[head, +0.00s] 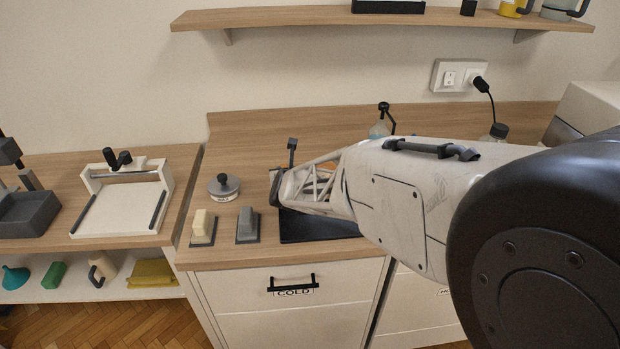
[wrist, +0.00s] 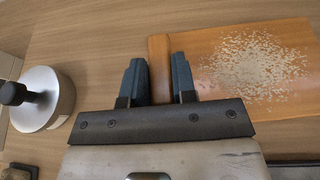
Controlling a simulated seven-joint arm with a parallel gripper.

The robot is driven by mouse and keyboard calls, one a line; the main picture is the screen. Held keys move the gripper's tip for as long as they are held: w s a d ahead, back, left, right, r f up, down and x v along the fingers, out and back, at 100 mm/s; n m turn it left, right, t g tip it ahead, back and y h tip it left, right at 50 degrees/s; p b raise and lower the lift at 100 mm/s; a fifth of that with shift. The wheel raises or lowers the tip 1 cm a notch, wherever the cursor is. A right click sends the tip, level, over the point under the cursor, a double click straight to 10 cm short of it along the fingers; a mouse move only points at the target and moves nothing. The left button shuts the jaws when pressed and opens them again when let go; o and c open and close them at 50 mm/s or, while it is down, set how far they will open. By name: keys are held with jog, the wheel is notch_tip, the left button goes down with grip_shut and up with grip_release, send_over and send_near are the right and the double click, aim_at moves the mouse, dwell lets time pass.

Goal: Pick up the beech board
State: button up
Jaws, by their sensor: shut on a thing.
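The beech board is an orange-brown slab that shows in the wrist view (wrist: 207,50), with pale flakes (wrist: 255,65) scattered over its right part. A raised strip at its left end is between the two fingers of my gripper (wrist: 159,62), which is shut on it. The board appears to be at or close to the counter surface; I cannot tell whether it is clear of it. In the head view my gripper (head: 278,188) points left over the counter, and my arm hides nearly all of the board.
A lidded metal pot (head: 224,187) stands left of my gripper and also shows in the wrist view (wrist: 42,98). Two small blocks on dark bases, one cream (head: 203,226) and one grey (head: 247,224), stand in front. A black mat (head: 310,226) lies below my arm.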

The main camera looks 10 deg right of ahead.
jog(key=shift+r, duration=0.15)
grip_shut()
jog(key=shift+r, duration=1.4)
jog(key=shift+s+r, duration=0.1)
jog(key=shift+r, duration=0.25)
jog(key=s+d, duration=0.1)
jog(key=s, duration=0.4)
jog(key=s+d+r, duration=0.1)
jog(key=s, duration=0.4)
jog(key=s+d, duration=0.1)
jog(key=s, duration=0.4)
jog(key=shift+s+d+r, duration=0.15)
jog(key=shift+s+d, duration=0.05)
jog(key=shift+d, duration=0.15)
